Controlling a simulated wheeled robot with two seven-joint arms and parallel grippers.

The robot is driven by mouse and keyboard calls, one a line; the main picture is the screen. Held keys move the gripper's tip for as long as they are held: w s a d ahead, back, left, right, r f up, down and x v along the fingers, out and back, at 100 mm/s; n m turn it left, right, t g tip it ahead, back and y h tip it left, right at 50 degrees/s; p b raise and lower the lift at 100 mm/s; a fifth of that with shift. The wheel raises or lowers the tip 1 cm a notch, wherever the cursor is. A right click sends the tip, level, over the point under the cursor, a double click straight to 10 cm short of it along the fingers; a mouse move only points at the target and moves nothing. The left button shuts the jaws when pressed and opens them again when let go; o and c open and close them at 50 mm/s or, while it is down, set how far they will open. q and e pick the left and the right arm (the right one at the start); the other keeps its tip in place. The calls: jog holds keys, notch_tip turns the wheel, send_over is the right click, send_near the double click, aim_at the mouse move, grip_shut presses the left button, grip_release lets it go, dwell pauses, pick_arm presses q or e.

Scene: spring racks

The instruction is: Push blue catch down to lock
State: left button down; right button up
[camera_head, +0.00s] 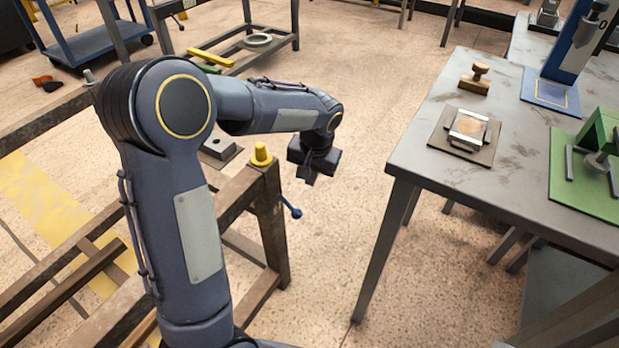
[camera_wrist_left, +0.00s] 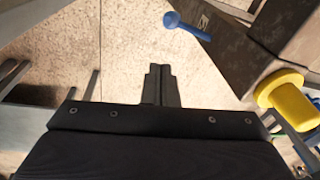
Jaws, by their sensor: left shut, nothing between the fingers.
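The blue catch (camera_head: 291,207) is a short rod with a round knob, sticking out from the side of the brown rack post near its top. It also shows at the top of the left wrist view (camera_wrist_left: 186,25), beside the post. My left gripper (camera_head: 309,180) is above and slightly right of the catch in the head view, pointing down and apart from it. Its fingers (camera_wrist_left: 160,86) are together and empty in the left wrist view. My right gripper is not in view.
A yellow knob (camera_head: 261,154) tops the rack post (camera_head: 265,210), close to my left gripper; it also shows in the left wrist view (camera_wrist_left: 284,94). A grey table (camera_head: 425,150) with a stamp, plate and green fixture stands right. Open floor lies between.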

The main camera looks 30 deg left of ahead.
pick_arm(q)
jog(key=b, duration=0.2)
send_over(300, 211)
jog(key=w+d, duration=0.2)
notch_tip(300, 211, down, 6)
jog(key=f, duration=0.1)
jog(key=s+a+f, duration=0.1)
jog(key=f, duration=0.1)
jog(key=shift+s+a+f+b, duration=0.25)
jog(key=shift+a+f+b, duration=0.05)
jog(key=shift+a+b, duration=0.1)
jog(key=shift+s+f+b, duration=0.25)
jog(key=shift+f+b, duration=0.1)
jog(key=shift+f, duration=0.25)
